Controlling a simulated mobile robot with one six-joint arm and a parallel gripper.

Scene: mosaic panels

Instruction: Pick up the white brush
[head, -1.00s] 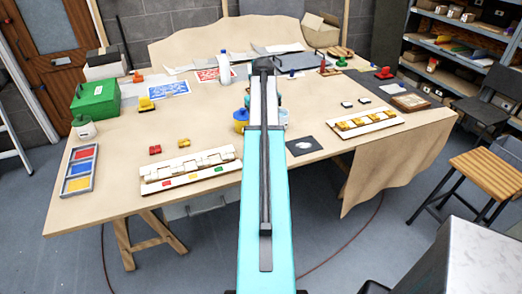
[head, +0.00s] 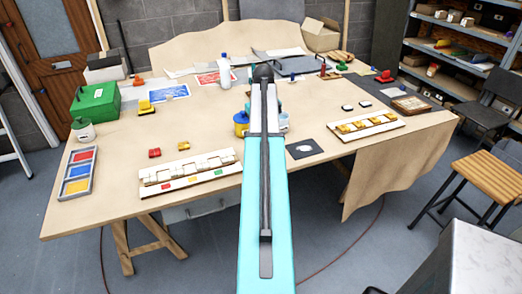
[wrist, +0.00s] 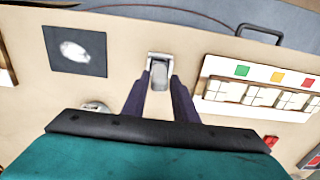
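In the wrist view a small white thing with a grey middle (wrist: 159,67) lies on the table, straight ahead of my fingers; it may be the white brush, but its shape is foreshortened. My gripper (wrist: 161,79) is open, with its two dark fingers apart and their tips at the near sides of this thing. I cannot tell whether they touch it. In the head view my arm hides the gripper and this spot on the table.
A dark card with a white blob (wrist: 76,51) lies left of my fingers in the wrist view. A mosaic panel (wrist: 262,87) lies to the right. A pale round pot (wrist: 95,107) is partly hidden by my gripper. The tabletop (head: 215,140) has bare stretches between these things.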

